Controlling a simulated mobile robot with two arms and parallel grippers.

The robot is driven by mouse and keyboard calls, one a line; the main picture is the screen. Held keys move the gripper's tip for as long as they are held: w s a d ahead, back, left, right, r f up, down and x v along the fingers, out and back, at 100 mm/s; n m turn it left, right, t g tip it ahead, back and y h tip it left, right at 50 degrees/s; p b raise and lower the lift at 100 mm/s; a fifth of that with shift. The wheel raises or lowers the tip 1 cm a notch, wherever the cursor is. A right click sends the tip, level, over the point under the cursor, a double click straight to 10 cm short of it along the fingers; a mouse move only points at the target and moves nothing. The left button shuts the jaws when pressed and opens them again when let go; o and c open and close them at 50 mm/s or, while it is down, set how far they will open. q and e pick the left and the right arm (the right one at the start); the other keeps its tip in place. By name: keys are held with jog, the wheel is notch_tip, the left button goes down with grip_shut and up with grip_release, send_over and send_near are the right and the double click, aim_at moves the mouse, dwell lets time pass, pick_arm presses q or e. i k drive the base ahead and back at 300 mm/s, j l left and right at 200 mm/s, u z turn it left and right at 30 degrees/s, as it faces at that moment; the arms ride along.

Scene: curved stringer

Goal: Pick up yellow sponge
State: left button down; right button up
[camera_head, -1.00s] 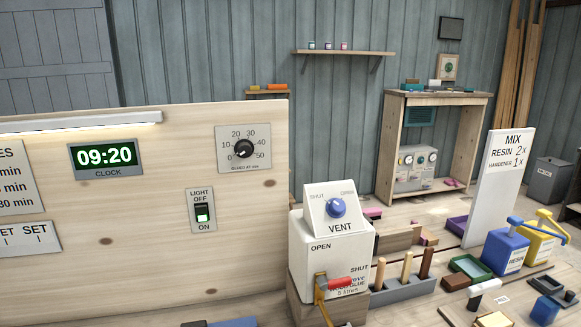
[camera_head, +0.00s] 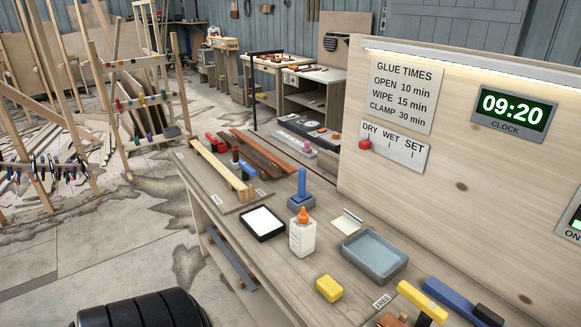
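A yellow sponge (camera_head: 329,288), a small block, lies on the wooden workbench (camera_head: 262,268) near its front edge, at the lower middle of the head view. It sits in front of the white glue bottle and left of the FREE label, with nothing on top of it. Neither of my grippers shows in the head view.
Near the sponge stand a white glue bottle with orange cap (camera_head: 303,234), a grey tray (camera_head: 374,257) and a black-rimmed tray (camera_head: 262,223). A yellow-handled tool (camera_head: 422,300) lies to the right. An upright board (camera_head: 470,150) bounds the bench's back. Open floor (camera_head: 60,265) lies left.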

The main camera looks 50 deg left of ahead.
aim_at(329, 288)
jog(key=u, duration=1.35)
